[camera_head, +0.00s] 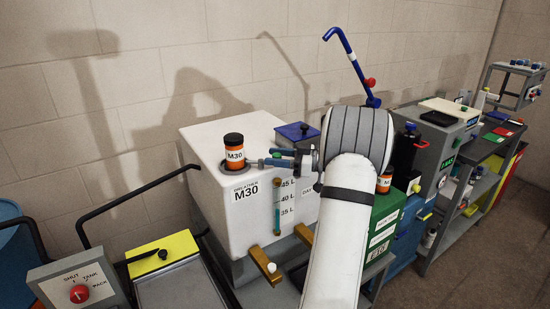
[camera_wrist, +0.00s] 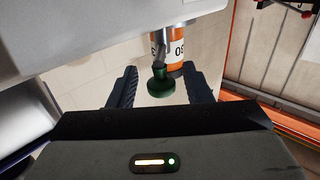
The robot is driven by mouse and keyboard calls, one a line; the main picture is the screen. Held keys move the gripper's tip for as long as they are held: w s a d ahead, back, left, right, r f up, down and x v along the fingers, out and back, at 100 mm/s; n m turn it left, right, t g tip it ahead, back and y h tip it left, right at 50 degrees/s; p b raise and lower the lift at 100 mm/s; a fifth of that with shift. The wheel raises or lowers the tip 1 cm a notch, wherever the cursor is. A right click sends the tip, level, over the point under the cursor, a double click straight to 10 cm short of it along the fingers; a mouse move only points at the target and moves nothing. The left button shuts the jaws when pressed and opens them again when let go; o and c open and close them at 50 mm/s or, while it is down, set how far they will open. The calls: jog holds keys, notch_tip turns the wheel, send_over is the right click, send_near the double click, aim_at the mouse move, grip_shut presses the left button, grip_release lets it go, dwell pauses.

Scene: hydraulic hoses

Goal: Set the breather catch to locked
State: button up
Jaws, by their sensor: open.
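The breather (camera_head: 234,151), an orange canister with a black cap and a white M30 label, stands on top of the white tank (camera_head: 205,150). It also shows in the wrist view (camera_wrist: 180,55). A metal stem ending in a dark green knob (camera_wrist: 161,83) juts out beside the breather, apparently the catch. My gripper (camera_wrist: 160,90) is open, one dark finger on each side of the green knob, with gaps visible. In the head view my gripper (camera_head: 268,160) is right of the breather and partly covers the catch. I cannot tell the catch's position.
A blue bent handle (camera_head: 350,60) rises behind my arm. A selector box with a red knob (camera_head: 79,293) and a yellow-topped tray (camera_head: 162,252) are at lower left.

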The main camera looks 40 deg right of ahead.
jog(key=b+v, duration=0.1)
jog(key=v, duration=0.6)
jog(key=shift+s+d, duration=0.25)
jog(key=shift+s, duration=0.05)
